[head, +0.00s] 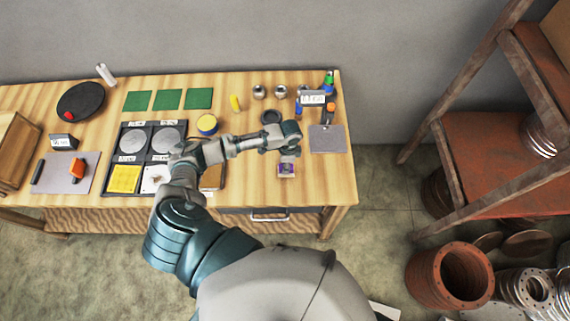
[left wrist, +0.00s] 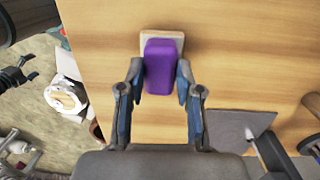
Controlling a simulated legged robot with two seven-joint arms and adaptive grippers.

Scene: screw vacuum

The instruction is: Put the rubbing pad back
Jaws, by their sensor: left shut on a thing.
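The rubbing pad appears to be the purple block (left wrist: 160,66) in the left wrist view. It lies over a pale square base (left wrist: 178,42) on the wooden table. My left gripper (left wrist: 156,84) is shut on the purple block, one finger against each side. In the head view, my left arm reaches over the table, and the left gripper (head: 288,155) is above the purple block (head: 286,169) near the front right. The gripper partly hides the block there. I cannot tell whether the block touches the base.
A grey sheet (head: 327,139) lies to the right, with a small labelled stand (head: 312,98) behind it. A black tray (head: 128,160) with discs and pads lies to the left. The table's front edge is close; a rusty shelf (head: 500,150) stands at right.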

